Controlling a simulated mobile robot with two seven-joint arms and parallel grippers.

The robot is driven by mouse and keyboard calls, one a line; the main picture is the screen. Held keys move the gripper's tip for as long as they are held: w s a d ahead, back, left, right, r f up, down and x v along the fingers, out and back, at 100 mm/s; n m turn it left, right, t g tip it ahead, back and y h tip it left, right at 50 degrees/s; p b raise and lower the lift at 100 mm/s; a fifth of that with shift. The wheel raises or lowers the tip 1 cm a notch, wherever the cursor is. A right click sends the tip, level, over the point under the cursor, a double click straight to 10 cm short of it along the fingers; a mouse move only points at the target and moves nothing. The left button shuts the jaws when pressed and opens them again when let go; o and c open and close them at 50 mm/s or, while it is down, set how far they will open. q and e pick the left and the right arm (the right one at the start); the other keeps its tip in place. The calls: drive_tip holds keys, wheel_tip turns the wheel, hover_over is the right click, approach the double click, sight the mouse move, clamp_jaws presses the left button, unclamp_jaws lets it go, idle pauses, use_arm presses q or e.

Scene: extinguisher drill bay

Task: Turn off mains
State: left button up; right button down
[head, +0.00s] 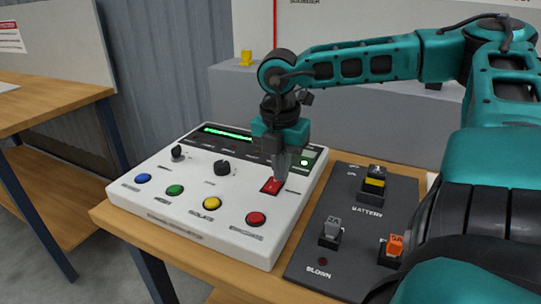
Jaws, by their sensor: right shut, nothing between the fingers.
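A white control panel (140,191) lies on a wooden table. The fingers hide part of the switch. My left gripper is not in view.
Another table stands left.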

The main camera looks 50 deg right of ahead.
drive_tip(key=shift+w+f, duration=0.1)
drive_tip(key=shift+w, duration=0.15)
drive_tip(key=shift+s+a, duration=0.1)
drive_tip(key=shift+s, duration=0.15)
drive_tip(key=shift+a+b, duration=0.3)
drive_tip(key=shift+b, duration=0.15)
drive_tip(key=shift+s+a+r, duration=0.2)
drive_tip(key=shift+a, duration=0.2)
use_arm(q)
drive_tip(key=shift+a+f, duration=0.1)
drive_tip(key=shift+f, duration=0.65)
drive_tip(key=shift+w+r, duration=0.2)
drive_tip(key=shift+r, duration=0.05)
